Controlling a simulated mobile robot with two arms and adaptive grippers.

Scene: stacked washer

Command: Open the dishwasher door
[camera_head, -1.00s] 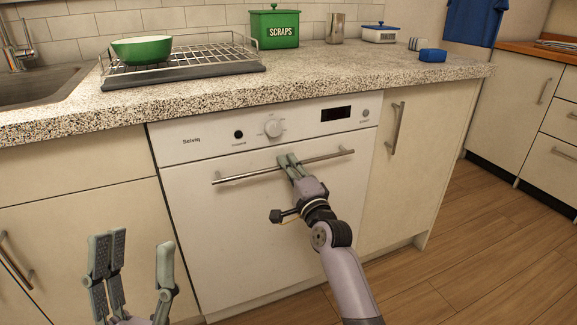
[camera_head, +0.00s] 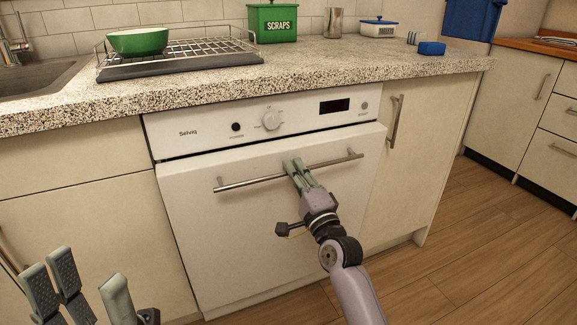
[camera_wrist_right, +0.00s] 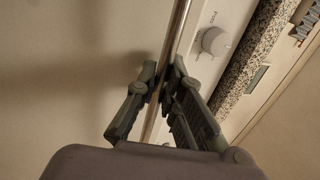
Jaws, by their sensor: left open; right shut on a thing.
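The white dishwasher door (camera_head: 250,235) is tilted slightly out at its top, with a dark gap under the control panel (camera_head: 300,115). A metal bar handle (camera_head: 240,184) runs across its upper part. My right gripper (camera_head: 296,168) is shut on the handle, near its middle. In the right wrist view the handle (camera_wrist_right: 178,35) passes between the fingers of the right gripper (camera_wrist_right: 163,85). My left gripper (camera_head: 85,290) is open and empty at the lower left, in front of the cabinets and apart from the door.
The speckled counter (camera_head: 300,78) above holds a dish rack (camera_head: 180,62) with a green bowl (camera_head: 138,41), a green scraps bin (camera_head: 272,24) and a blue sponge (camera_head: 432,48). Cabinets flank the dishwasher. Wood floor (camera_head: 470,250) is clear at the right.

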